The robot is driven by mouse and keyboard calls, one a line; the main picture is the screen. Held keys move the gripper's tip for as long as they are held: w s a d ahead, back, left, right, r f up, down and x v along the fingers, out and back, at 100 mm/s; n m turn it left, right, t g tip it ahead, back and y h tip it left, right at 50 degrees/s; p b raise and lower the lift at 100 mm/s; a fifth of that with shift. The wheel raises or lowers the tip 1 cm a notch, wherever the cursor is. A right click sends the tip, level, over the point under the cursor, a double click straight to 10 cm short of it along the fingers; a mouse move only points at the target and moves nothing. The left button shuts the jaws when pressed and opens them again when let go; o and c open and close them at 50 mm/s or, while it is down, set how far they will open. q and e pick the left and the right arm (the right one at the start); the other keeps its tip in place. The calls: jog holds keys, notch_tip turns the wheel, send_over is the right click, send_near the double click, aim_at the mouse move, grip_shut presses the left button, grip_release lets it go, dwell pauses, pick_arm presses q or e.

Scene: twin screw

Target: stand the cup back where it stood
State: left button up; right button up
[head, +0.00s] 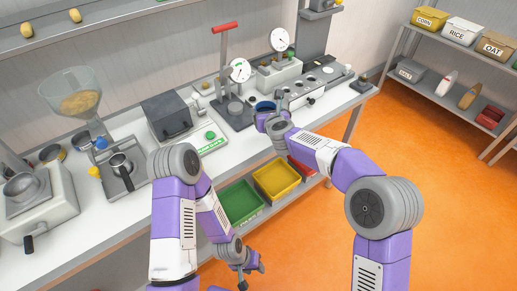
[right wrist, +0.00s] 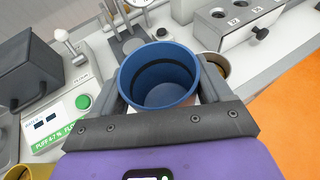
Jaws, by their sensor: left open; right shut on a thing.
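The blue cup (head: 264,106) is at the front edge of the white bench in the head view. In the right wrist view the cup (right wrist: 158,92) shows large, with its mouth toward the camera and its inside looking empty. My right gripper (head: 265,115) is shut on it, with a finger at each side. I cannot tell whether the cup's base touches the bench. My left gripper (head: 252,276) is open and empty, low in front of the bench and below its top.
A red-handled press (head: 227,75) stands behind the cup, and a block with holes (right wrist: 238,27) is at its right. A tan-lined round container (right wrist: 222,66) is close beside the cup. A box with a green button (head: 210,135) is to the left. Green (head: 238,200) and yellow (head: 277,179) bins sit below.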

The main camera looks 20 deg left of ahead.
jog(key=shift+s+a, duration=0.15)
jog(key=shift+a, duration=0.85)
jog(key=shift+a+f+n+b, duration=0.2)
jog(key=shift+a+n+b, duration=0.05)
jog(key=shift+n+b, duration=0.05)
jog(key=shift+y, duration=0.3)
notch_tip(320, 180, down, 6)
jog(key=b, duration=0.3)
jog(key=shift+r, duration=0.25)
jog(key=shift+f+b, duration=0.95)
jog(key=shift+f, duration=1.05)
jog(key=shift+r, duration=0.1)
